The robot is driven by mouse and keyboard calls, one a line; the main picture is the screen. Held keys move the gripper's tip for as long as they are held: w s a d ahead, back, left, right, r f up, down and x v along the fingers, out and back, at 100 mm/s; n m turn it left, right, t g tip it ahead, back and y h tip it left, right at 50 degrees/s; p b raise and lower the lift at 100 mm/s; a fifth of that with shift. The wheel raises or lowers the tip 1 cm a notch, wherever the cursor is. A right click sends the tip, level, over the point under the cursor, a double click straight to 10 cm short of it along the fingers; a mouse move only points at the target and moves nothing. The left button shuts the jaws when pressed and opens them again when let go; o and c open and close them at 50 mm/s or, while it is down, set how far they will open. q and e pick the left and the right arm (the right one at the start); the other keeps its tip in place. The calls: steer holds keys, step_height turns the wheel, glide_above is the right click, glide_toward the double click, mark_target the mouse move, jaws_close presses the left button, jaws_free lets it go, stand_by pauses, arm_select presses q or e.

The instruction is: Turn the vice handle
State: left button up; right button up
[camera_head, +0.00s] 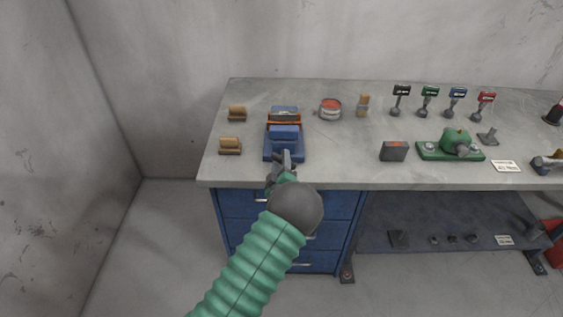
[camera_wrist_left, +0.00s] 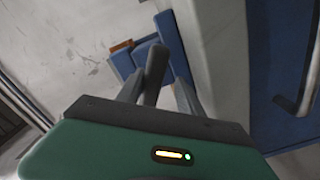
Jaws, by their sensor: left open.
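The blue vice (camera_head: 284,134) with an orange part across its middle sits near the left end of the workbench. In the left wrist view, its blue body (camera_wrist_left: 171,40) shows beyond the fingers. My left gripper (camera_head: 281,163) is at the front of the vice, by the bench's front edge. It is open. In the left wrist view, a dark bar, apparently the vice handle (camera_wrist_left: 154,72), stands between the two fingers of the gripper (camera_wrist_left: 157,92). I cannot tell whether the fingers touch it. In the head view, my gripper hides most of the handle. My right gripper is not in view.
The grey workbench (camera_head: 345,165) has blue drawers (camera_head: 341,207) below its front edge; a drawer handle (camera_wrist_left: 309,85) shows in the left wrist view. Two brown-topped blocks (camera_head: 230,145) lie left of the vice. A red-topped tin (camera_head: 330,108) and a green device (camera_head: 452,148) stand to the right.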

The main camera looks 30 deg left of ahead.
arm_select(q)
steer(key=shift+d+r, duration=0.3)
steer(key=shift+d, duration=0.45)
steer(key=c, duration=0.5)
steer(key=shift+d, duration=0.2)
steer(key=shift+c, duration=1.2)
jaws_close()
steer(key=shift+a+r, duration=0.1)
steer(key=shift+a, duration=0.25)
steer(key=shift+d+m+b, duration=0.1)
steer(key=shift+m+b, duration=0.35)
steer(key=shift+m, duration=0.25)
steer(key=shift+m+b, duration=0.5)
steer(key=shift+m, duration=0.5)
steer(key=shift+a+r+m+b, duration=0.15)
steer(key=shift+m+b, duration=0.4)
steer(key=shift+m, duration=1.15)
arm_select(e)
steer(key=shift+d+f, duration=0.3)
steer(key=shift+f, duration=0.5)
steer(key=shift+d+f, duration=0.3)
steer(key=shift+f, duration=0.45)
